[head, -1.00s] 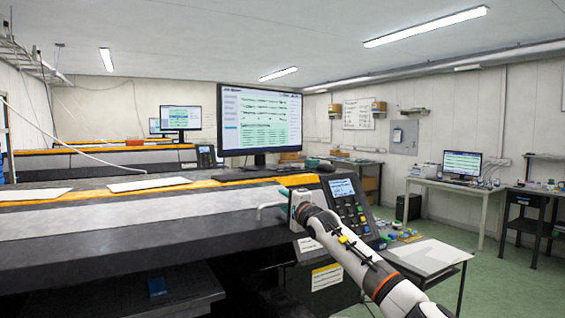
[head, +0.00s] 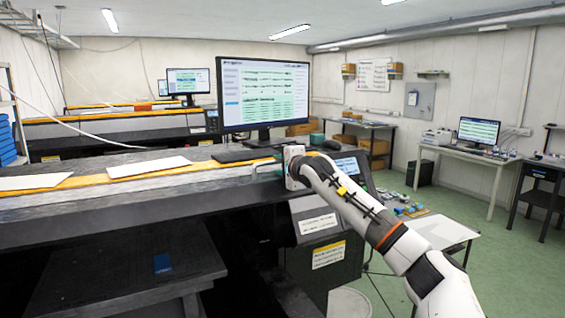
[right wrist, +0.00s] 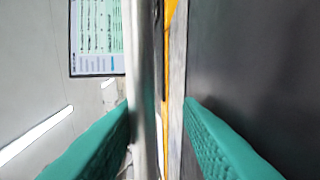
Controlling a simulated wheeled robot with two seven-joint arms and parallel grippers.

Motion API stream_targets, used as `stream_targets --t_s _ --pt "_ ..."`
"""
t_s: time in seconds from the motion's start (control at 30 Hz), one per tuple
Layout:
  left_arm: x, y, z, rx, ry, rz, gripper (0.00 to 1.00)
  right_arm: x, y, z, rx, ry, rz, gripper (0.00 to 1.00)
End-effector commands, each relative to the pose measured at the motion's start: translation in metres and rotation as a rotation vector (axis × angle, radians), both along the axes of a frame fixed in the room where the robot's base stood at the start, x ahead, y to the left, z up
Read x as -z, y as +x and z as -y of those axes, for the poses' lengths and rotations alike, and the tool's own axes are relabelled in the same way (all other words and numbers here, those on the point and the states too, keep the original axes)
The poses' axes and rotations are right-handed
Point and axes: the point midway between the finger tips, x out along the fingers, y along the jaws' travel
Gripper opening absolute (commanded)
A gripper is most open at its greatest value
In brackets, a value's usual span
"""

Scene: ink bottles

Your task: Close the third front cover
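The front cover (head: 110,222) is a long dark panel along the front of the near machine, below a light grey strip and an orange strip. My right gripper (head: 284,168) is at the right end of this machine's top edge, beside a small pale bent bar (head: 262,166). In the right wrist view my right gripper (right wrist: 157,103) has two teal fingers standing apart. A grey metal bar (right wrist: 145,80) runs between them, close to the left finger; a gap shows toward the right finger. The dark panel (right wrist: 250,70) fills the right side. My left gripper is not in view.
A large monitor (head: 265,95) and a keyboard (head: 243,155) are on the machine behind my right gripper. A control panel (head: 350,166) is partly hidden by my right arm. White sheets (head: 148,166) lie on top. Floor is open at right (head: 510,270).

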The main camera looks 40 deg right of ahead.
Motion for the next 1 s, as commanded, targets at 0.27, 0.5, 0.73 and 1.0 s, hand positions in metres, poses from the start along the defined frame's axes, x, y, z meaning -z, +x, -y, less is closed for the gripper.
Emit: stream_targets --t_s 0.27,0.5,0.73,1.0 --pt "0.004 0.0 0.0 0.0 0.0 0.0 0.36 0.002 -0.003 -0.001 -0.001 0.0 -0.001 0.33" --pt "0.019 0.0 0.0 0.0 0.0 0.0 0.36 0.0 -0.018 -0.006 -0.001 0.0 0.001 0.33" --pt "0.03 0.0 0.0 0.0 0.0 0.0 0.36 -0.004 -0.034 -0.01 0.0 -0.002 0.0 0.33" --pt "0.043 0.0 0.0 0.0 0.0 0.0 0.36 -0.007 -0.051 -0.016 -0.001 -0.001 0.0 0.33"
